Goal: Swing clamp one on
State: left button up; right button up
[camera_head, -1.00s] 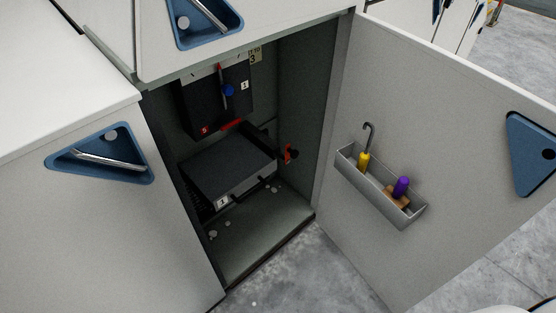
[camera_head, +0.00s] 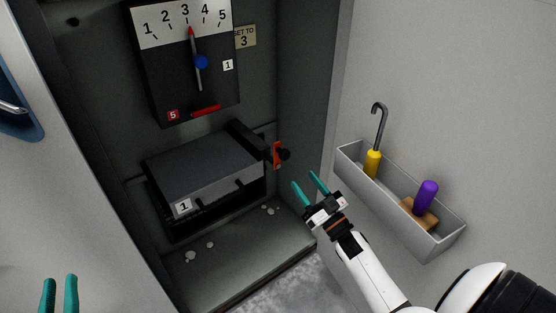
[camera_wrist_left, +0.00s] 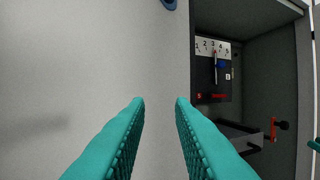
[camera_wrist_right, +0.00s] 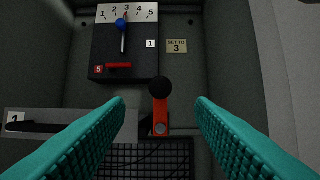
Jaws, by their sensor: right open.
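The clamp is a red lever with a black knob (camera_head: 277,154) at the right side of the dark box labelled 1 (camera_head: 205,168), inside the open cabinet. In the right wrist view the clamp's red lever (camera_wrist_right: 160,118) stands up with its black knob on top, between the two fingers in the picture. My right gripper (camera_head: 311,184) is open and empty, apart from the clamp, in front and to its right in the head view. My left gripper (camera_head: 59,293) is open and empty at the lower left; its fingers (camera_wrist_left: 160,100) face the grey panel left of the opening.
Above the box hangs a dial unit (camera_head: 188,75) with a pointer near 3 and a "SET TO 3" label (camera_head: 245,37). The open door (camera_head: 460,120) at right carries a bin (camera_head: 430,245) with a yellow-handled hook (camera_head: 373,163) and a purple-handled tool (camera_head: 426,196). Pale tufts lie on the cabinet floor.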

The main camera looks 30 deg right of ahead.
aim_at(286, 157)
jog(key=b+x, duration=0.1)
jog(key=x, duration=0.8)
jog(key=shift+w+f+b, duration=0.1)
jog(key=shift+w+b, duration=0.15)
jog(key=shift+b, duration=0.05)
pick_arm(q)
jog(key=s+r+t+h, duration=0.1)
jog(key=s+r+t, duration=0.2)
jog(key=r+t, duration=0.1)
jog(key=shift+r+t+h, duration=0.4)
jog(key=shift+r, duration=0.45)
pick_arm(e)
jog(key=shift+w+r, duration=0.3)
jog(key=shift+w, duration=0.3)
jog(key=shift+c, duration=0.5)
grip_shut()
